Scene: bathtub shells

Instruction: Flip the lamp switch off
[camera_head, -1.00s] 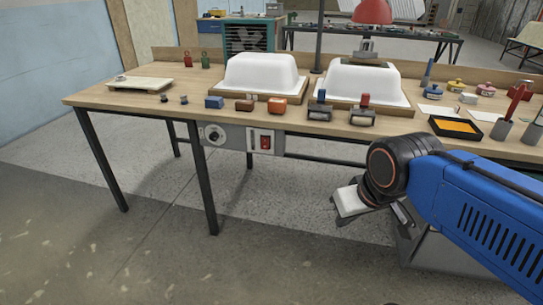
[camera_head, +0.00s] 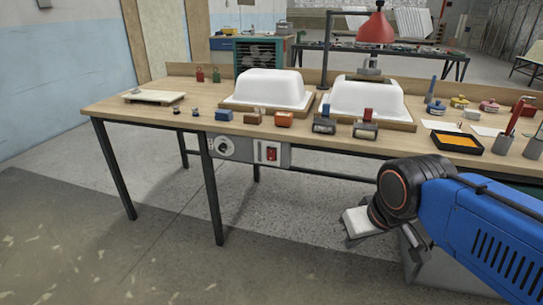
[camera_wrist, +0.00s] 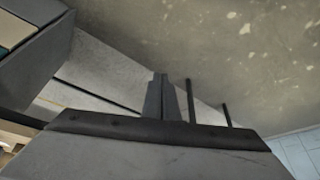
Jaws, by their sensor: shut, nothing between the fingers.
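A red rocker switch (camera_head: 271,153) sits on a grey control panel (camera_head: 242,151) under the front edge of the workbench. A round dial (camera_head: 223,147) is on the panel's left part. The lamp with a red shade (camera_head: 376,28) stands at the back of the bench on a dark post. My gripper (camera_head: 352,238) is low in front of the bench, to the right of the panel and below it, touching nothing. In the wrist view my gripper's fingers (camera_wrist: 161,97) are together and empty, with floor beyond them.
The wooden workbench (camera_head: 108,106) carries two white tub shells (camera_head: 270,88), small coloured blocks and a black tray of orange material (camera_head: 458,141). Dark bench legs (camera_head: 212,195) stand below. The floor (camera_head: 130,260) in front of the bench is clear.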

